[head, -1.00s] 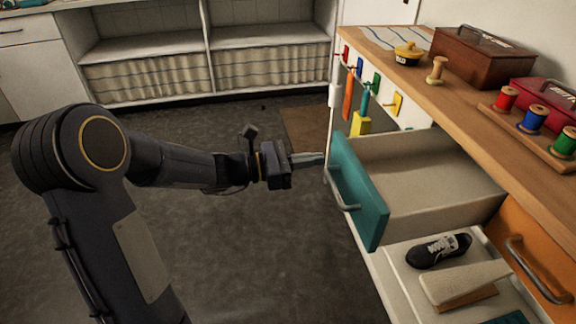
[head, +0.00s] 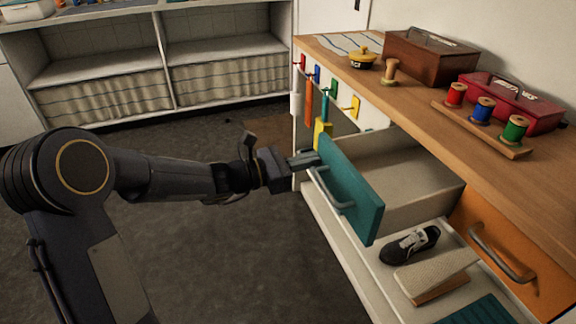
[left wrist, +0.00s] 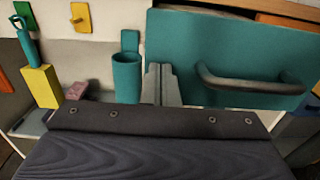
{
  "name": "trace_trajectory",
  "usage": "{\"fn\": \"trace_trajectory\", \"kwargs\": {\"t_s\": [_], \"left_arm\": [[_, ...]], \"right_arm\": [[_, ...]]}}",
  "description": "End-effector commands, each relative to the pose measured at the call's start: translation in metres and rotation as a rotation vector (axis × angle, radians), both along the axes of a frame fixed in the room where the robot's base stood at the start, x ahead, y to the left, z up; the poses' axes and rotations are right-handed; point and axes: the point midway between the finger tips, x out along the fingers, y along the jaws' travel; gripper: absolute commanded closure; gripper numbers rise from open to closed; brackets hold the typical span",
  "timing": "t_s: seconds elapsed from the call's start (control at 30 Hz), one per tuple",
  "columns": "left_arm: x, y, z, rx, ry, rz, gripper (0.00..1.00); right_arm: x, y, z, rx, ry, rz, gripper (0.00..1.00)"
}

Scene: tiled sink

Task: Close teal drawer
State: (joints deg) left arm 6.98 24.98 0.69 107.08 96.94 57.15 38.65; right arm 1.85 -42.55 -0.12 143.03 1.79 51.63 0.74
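The teal drawer (head: 365,205) stands partly open from the wooden-topped cabinet, its inside visible behind the teal front. Its grey bar handle (head: 330,190) faces my left arm. My left gripper (head: 303,160) is at the far upper end of the drawer front, close to or touching its face beside the handle. In the left wrist view, the teal front (left wrist: 220,45) and handle (left wrist: 250,84) fill the upper right. The two grey fingers (left wrist: 160,84) lie together at the front's left edge with nothing between them. My right gripper is not in view.
Below the drawer, an open lower compartment holds a shoe (head: 410,245) and a light block (head: 435,270). An orange drawer (head: 515,262) is at right. Hanging tools and a yellow block (head: 322,132) are near the fingers. Spools (head: 485,110) and boxes stand on top. The floor at left is clear.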

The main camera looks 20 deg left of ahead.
Motion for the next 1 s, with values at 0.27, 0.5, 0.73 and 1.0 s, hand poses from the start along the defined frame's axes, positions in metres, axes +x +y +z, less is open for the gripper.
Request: {"fn": "trace_trajectory", "kwargs": {"t_s": [0.27,0.5,0.73,1.0], "left_arm": [[0.049,-0.076,-0.001,-0.003,0.001,-0.006,1.0],[0.085,-0.128,0.0,-0.002,0.001,-0.003,1.0],[0.106,-0.157,0.0,-0.001,0.001,-0.001,1.0],[0.113,-0.167,0.001,0.0,-0.001,0.0,1.0]], "right_arm": [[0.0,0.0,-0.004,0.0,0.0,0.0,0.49],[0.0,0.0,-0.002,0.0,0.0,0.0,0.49],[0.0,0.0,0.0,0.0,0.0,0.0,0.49],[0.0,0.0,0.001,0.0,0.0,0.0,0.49]]}}
